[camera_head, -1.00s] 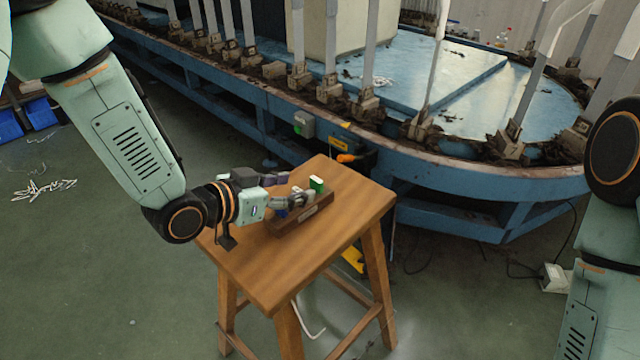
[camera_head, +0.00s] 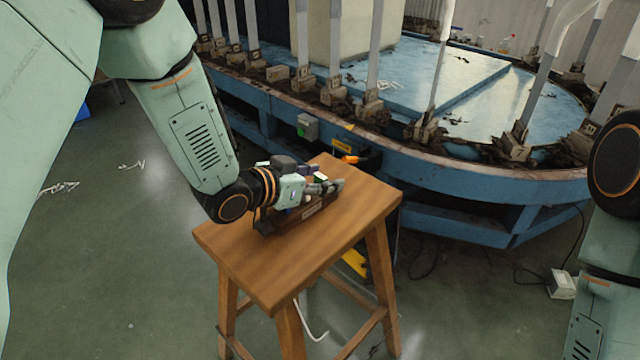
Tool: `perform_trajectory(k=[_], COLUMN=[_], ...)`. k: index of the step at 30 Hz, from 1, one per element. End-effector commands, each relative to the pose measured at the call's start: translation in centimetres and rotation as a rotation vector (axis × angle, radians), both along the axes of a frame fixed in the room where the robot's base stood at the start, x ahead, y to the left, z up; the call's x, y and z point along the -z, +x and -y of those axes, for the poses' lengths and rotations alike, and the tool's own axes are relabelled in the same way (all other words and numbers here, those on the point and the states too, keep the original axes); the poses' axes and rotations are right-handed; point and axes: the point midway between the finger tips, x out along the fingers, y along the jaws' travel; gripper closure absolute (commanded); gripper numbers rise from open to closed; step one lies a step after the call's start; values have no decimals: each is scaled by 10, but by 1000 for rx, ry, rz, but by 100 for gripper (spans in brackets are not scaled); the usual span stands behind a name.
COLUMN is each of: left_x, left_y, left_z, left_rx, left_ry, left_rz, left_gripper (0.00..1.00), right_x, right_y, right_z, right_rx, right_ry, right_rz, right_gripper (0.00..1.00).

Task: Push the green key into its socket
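The green key (camera_head: 320,179) is a small green piece with a pale top. It shows only in part behind my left gripper's fingers. It is at the dark brown wooden block (camera_head: 312,210), which lies on the wooden stool. My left gripper (camera_head: 333,186) reaches in from the left, low over the block, with its fingers beside and in front of the key. I cannot tell whether the fingers touch the key or how far apart they are. The socket is hidden from view. My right gripper is out of view; only my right arm shows.
The wooden stool (camera_head: 355,205) has free top around the block, mostly at the front and right. A blue conveyor machine (camera_head: 470,165) with upright grey posts stands close behind it. A small white box (camera_head: 560,284) lies on the floor at right.

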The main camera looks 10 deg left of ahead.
Motion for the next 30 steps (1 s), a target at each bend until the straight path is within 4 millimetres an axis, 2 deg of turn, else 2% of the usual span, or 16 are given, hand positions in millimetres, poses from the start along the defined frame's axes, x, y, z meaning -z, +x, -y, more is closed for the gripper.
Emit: perform_trajectory(k=[1,14,22,26,30], left_x=[0,0,-6,-27,-57], left_y=[0,0,0,0,0], left_z=[0,0,0,0,0], left_rx=[0,0,0,0,1], left_ry=[0,-1,0,-1,1], left_rz=[0,1,1,3,4], left_gripper=[53,88,88,88,88], right_x=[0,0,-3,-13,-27], right_y=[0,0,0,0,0], right_z=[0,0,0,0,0], right_rx=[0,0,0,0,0], right_ry=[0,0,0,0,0], right_rz=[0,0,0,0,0], right_gripper=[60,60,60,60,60])
